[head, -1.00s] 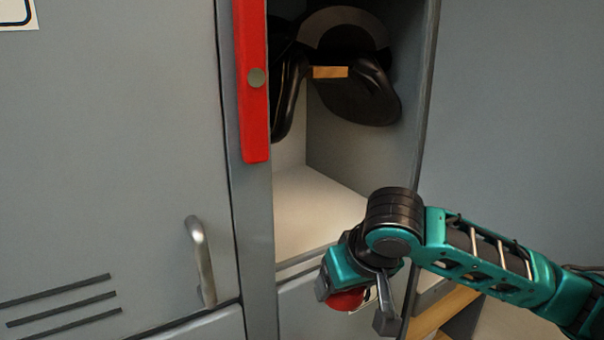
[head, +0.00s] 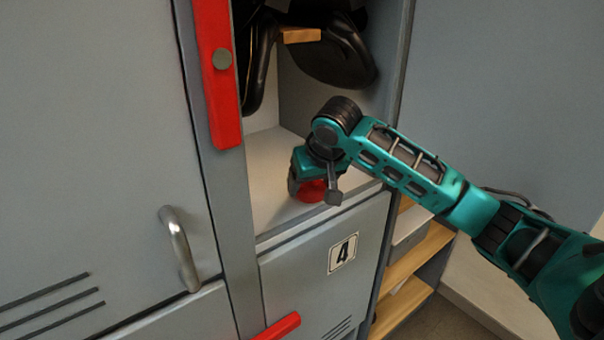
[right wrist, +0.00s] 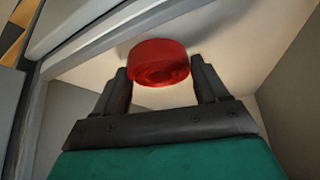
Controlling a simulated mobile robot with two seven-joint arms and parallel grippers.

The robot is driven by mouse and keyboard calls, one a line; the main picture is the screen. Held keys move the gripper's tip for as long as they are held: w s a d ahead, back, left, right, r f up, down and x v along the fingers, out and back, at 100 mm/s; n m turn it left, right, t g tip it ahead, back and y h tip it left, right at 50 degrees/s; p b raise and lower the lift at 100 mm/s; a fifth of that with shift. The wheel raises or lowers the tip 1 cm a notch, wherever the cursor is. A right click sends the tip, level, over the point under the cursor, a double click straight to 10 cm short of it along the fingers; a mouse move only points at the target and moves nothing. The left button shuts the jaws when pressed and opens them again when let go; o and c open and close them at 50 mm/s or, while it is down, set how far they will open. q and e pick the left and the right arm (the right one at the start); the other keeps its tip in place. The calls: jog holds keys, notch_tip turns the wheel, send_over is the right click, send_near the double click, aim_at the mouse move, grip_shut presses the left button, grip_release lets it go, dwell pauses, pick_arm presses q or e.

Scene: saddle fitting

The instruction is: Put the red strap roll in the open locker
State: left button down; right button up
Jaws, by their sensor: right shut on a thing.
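The red strap roll (head: 312,190) is between the fingers of my right gripper (head: 314,194), which is shut on it. In the head view they are at the open locker (head: 270,207), over the front part of its pale floor. The right wrist view shows the roll (right wrist: 158,62) between the two dark fingers (right wrist: 162,82), with the pale locker floor behind it. I cannot tell whether the roll touches the floor. My left gripper is not in view.
A black saddle (head: 325,60) hangs in the upper part of the open locker. A red strip (head: 218,75) runs down the left post. A closed door marked 4 (head: 342,254) is below. Wooden shelves (head: 415,255) stand at the lower right.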

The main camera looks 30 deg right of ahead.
jog(key=shift+w+d, duration=0.15)
jog(key=shift+w, duration=0.55)
jog(key=shift+w+d, duration=0.15)
jog(key=shift+w, duration=0.55)
jog(key=w, duration=0.2)
jog(key=shift+w+d+f, duration=0.3)
jog(key=shift+f, duration=0.45)
jog(key=o, duration=1.1)
jog(key=shift+s+f, duration=0.1)
jog(key=shift+f, duration=0.05)
jog(key=shift+o, duration=0.2)
